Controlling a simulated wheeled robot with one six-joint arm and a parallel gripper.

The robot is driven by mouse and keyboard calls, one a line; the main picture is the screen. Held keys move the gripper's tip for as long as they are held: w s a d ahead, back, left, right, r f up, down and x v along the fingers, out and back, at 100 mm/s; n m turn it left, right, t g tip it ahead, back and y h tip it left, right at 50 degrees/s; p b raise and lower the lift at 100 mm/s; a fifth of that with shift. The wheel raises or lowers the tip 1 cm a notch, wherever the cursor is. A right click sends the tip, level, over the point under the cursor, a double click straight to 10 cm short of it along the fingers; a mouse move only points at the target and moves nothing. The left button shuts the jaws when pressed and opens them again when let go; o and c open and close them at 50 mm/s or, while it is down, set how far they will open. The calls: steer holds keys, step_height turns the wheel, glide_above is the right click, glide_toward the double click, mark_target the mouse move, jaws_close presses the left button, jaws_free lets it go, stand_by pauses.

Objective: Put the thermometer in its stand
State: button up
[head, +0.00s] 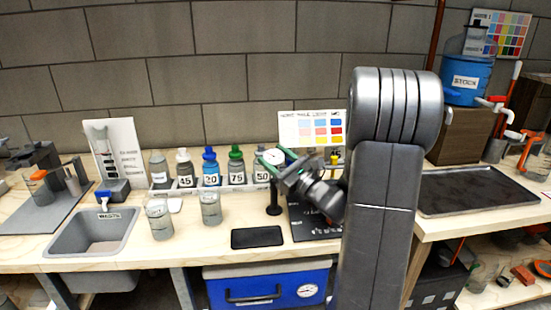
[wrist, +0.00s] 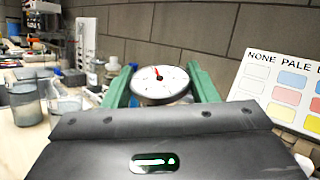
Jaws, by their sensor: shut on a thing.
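The thermometer has a round white dial (head: 273,157) and sits between the green fingertips of my gripper (head: 277,160). In the wrist view the dial (wrist: 160,86), with a red and dark needle, faces the camera between the two fingers (wrist: 160,90). My gripper is shut on the thermometer. A black stand (head: 274,197) with a thin post and round base is on the bench directly below the dial. The thermometer's stem is hard to make out, so I cannot tell whether it is inside the stand's post or above it.
A rack of labelled bottles (head: 211,167) stands behind and left. Two jars (head: 159,219) and a black pad (head: 257,237) are nearby on the bench. A colour chart (head: 311,130) leans behind my gripper. A grey sink (head: 95,235) is far left.

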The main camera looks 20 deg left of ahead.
steer(key=shift+f, duration=0.1)
steer(key=o, duration=1.1)
steer(key=shift+o, duration=0.2)
steer(key=v, duration=1.4)
steer(key=shift+b, duration=0.35)
steer(key=shift+a, duration=0.15)
steer(key=x, duration=1.3)
steer(key=shift+w+a+p, duration=0.15)
steer(key=shift+a+p, duration=0.15)
steer(key=shift+p, duration=0.05)
steer(key=shift+r, duration=0.3)
